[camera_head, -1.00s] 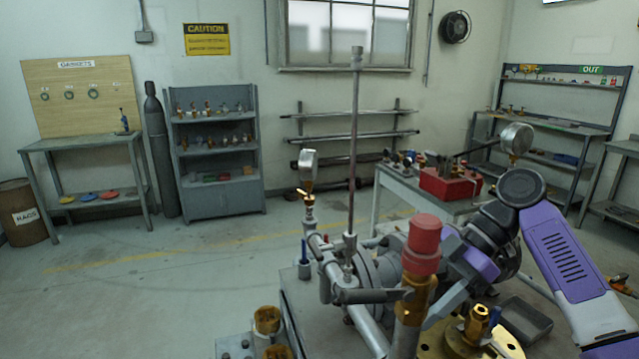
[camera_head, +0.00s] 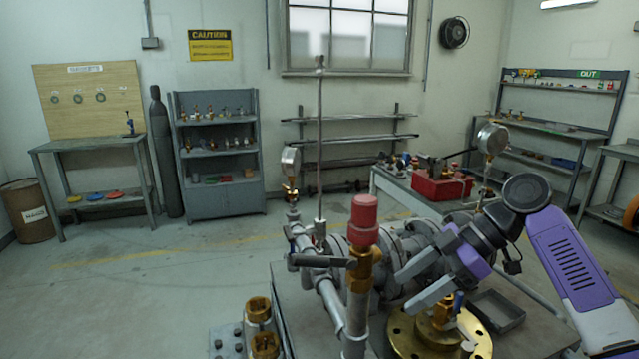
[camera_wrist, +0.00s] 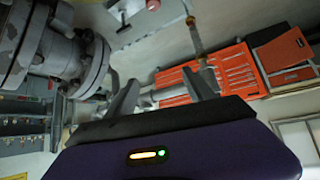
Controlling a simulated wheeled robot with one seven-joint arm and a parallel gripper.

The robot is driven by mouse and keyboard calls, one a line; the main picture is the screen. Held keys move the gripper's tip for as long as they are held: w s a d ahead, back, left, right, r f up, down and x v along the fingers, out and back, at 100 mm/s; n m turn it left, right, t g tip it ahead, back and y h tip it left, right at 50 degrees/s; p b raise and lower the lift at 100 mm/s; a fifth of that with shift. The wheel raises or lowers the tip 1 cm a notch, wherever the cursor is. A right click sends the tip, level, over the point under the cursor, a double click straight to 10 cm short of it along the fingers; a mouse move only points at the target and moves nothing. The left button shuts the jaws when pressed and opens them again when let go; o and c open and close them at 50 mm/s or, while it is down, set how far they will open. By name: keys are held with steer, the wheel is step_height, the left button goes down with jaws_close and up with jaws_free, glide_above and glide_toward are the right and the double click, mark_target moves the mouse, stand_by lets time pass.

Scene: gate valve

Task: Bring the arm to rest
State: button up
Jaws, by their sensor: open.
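My gripper (camera_head: 412,280) is open and empty in the head view. It hangs over the right side of the pipe assembly, with its fingers pointing left and down. My purple and black arm reaches in from the right edge. The grey flanged valve body (camera_head: 395,243) is just behind the gripper; I cannot tell whether they touch. In the wrist view the two fingers (camera_wrist: 163,95) are spread with nothing gripped, and the grey flanges (camera_wrist: 55,50) are close at the upper left.
A red-capped brass fitting (camera_head: 363,245) stands left of my gripper. A brass flange (camera_head: 405,330) lies below it, beside a grey tray (camera_head: 497,312). Pressure gauges (camera_head: 290,162) rise nearby. A red toolbox (camera_head: 440,187) sits on the table behind. The floor at left is clear.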

steer(key=w+a+f+m+t, duration=0.2)
steer(key=w+m+t, duration=0.7)
steer(key=t, duration=0.1)
steer(key=s+d+f+m+t+h, duration=0.2)
steer(key=s+f+m+t+h, duration=0.3)
steer(key=s+f+m+t, duration=0.3)
steer(key=s+d+f+g+h, duration=0.1)
steer(key=s+f+h, duration=0.1)
steer(key=s, duration=2.2)
steer(key=s+d+f+g+h, duration=0.2)
steer(key=s, duration=2.2)
steer(key=shift+f+m+g, duration=0.2)
steer(key=shift+m+g, duration=0.1)
steer(key=shift+m, duration=0.1)
